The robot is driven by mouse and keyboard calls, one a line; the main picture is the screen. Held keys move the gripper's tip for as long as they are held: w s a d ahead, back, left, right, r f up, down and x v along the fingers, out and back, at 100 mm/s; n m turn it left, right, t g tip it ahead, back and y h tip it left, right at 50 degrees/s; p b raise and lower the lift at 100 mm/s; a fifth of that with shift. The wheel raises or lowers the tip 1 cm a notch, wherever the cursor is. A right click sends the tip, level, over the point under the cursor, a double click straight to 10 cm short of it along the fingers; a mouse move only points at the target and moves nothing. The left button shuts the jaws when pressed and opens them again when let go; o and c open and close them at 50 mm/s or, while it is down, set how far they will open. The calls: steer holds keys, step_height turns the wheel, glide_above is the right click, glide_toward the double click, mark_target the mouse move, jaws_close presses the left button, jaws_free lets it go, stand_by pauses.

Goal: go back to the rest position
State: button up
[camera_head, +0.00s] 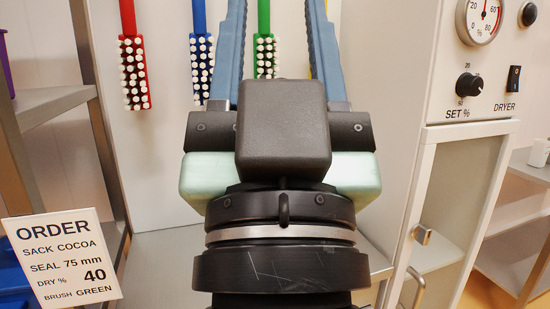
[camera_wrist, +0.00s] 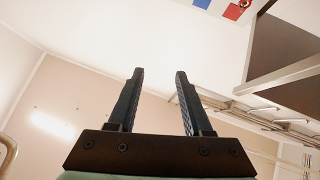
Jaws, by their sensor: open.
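My gripper (camera_head: 275,45) is large in the middle of the head view, its two blue-grey fingers pointing up and standing wide apart. Nothing is between the fingers. In the wrist view my gripper (camera_wrist: 158,95) also shows two dark, spread fingers with only the pale wall and ceiling behind them. My arm's wrist hides the middle of the scene below the gripper.
Behind hang a red brush (camera_head: 134,72), a blue brush (camera_head: 201,65) and a green brush (camera_head: 265,55). An order card (camera_head: 62,258) stands at lower left by a metal shelf (camera_head: 50,105). At right is a dryer cabinet (camera_head: 455,200) with dial, knob and switch.

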step_height(320, 180, up, 20)
steer(key=s+p, duration=0.1)
steer(key=p, duration=1.7)
steer(key=shift+f+t+p, duration=0.15)
steer(key=shift+t+p, duration=0.15)
steer(key=shift+p, duration=0.1)
steer(key=shift+s+a+f, duration=0.1)
steer(key=shift+s, duration=0.1)
